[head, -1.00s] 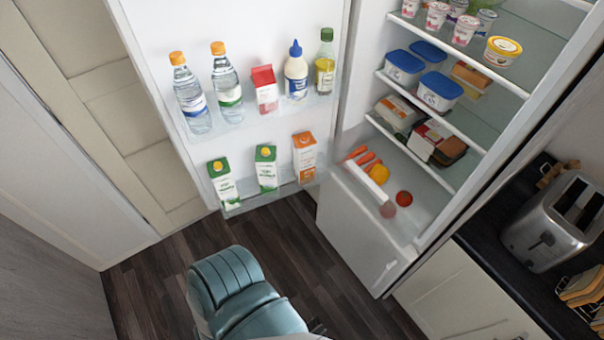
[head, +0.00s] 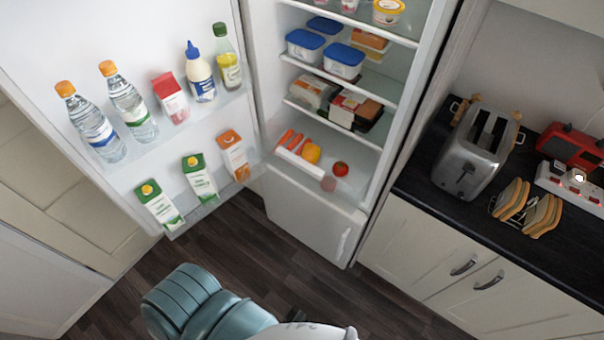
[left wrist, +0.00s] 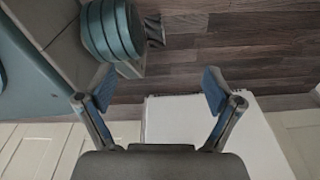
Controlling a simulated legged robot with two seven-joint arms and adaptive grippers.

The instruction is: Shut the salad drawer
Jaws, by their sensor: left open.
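The salad drawer (head: 299,166) is a clear bin with a pale front strip, low in the open fridge (head: 318,212). It holds carrots (head: 291,139), an orange-yellow vegetable (head: 312,152) and a tomato (head: 341,169). Its front seems to stick out past the shelves above; how far is hard to tell. My left gripper (left wrist: 158,88) is open and empty in the left wrist view, its fingers spread over the dark floor and a white panel (left wrist: 205,125). Neither gripper's fingers show in the head view, only a teal arm part of mine, well short of the drawer.
The fridge door (head: 60,30) stands wide open at left with bottles and cartons on its racks. Tubs (head: 343,63) and packs fill the shelves. A counter (head: 420,185) with a toaster (head: 470,155) and sandwiches (head: 527,208) is at right. The wooden floor (head: 240,250) is clear.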

